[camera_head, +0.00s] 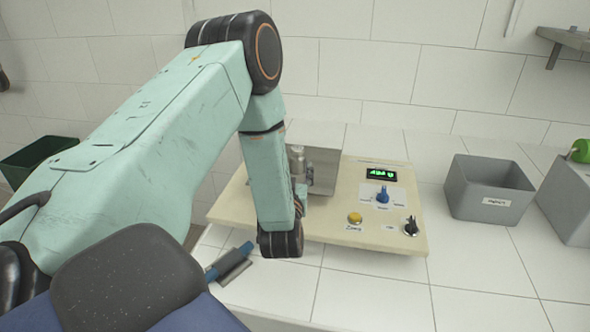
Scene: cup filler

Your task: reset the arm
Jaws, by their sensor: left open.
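My left arm (150,150) comes in from the left, bends at a high elbow and drops its forearm to a dark wrist joint (280,243) in front of the machine. My left gripper (298,163) shows only in part behind the forearm, at the left side of the metal housing. It is open; I see nothing held, but its fingers are mostly hidden. The cup filler (390,222) is a cream panel with a metal housing (323,170), a green-lit display (381,175), a blue knob (382,195), a yellow button (354,218) and a black switch (411,226). My right gripper is not in view.
A dark green bin (35,155) is at far left. A blue and grey item (230,265) lies by the wrist. The front right tabletop is clear.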

